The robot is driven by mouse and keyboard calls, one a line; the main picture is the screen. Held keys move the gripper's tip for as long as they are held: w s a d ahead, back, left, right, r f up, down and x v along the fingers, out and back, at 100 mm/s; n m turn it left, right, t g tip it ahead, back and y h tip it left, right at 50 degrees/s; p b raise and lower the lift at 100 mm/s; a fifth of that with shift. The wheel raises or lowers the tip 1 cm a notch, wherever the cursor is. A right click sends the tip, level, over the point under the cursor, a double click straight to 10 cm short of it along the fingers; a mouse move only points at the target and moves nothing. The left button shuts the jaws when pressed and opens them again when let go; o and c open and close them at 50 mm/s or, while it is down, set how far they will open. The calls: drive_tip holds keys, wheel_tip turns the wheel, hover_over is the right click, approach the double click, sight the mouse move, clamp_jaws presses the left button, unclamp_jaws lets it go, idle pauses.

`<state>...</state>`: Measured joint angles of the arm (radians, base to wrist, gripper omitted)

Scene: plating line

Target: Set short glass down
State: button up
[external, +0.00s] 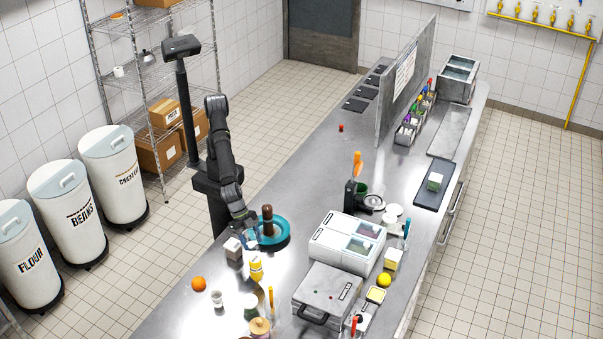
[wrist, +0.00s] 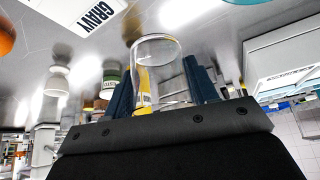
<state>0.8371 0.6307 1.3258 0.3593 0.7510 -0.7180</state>
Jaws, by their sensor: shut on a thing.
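The short glass (wrist: 158,62) is clear and stands out in the wrist view between the two dark blue fingers of my gripper (wrist: 163,92). My gripper is shut on it. In the external view my gripper (external: 249,229) reaches low over the steel counter, and the glass (external: 251,240) shows as a small pale blue shape at its tip. It is beside the left edge of a teal plate (external: 286,240). I cannot tell whether the glass base touches the counter.
A box (external: 233,248) stands close left of the glass; its GRAVY label (wrist: 92,10) shows in the wrist view. A yellow bottle (external: 256,269) is just in front. A dark brown upright object (external: 267,220) stands at the plate. An orange (external: 198,284) lies front left.

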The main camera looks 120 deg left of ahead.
drive_tip(key=w+f, duration=0.1)
drive_tip(key=w, duration=0.1)
drive_tip(key=w+a+f, duration=0.1)
drive_tip(key=w, duration=0.1)
drive_tip(key=w+a+f, duration=0.1)
drive_tip(key=shift+w+f, duration=0.4)
drive_tip(key=shift+f, duration=1.95)
drive_tip(key=shift+f, duration=0.15)
drive_tip(key=o, duration=1.1)
drive_tip(key=shift+c, duration=0.2)
drive_tip(key=shift+s+a+r, duration=0.1)
drive_tip(key=shift+s+r, duration=0.05)
drive_tip(key=shift+r, duration=0.35)
drive_tip(key=v, duration=1.1)
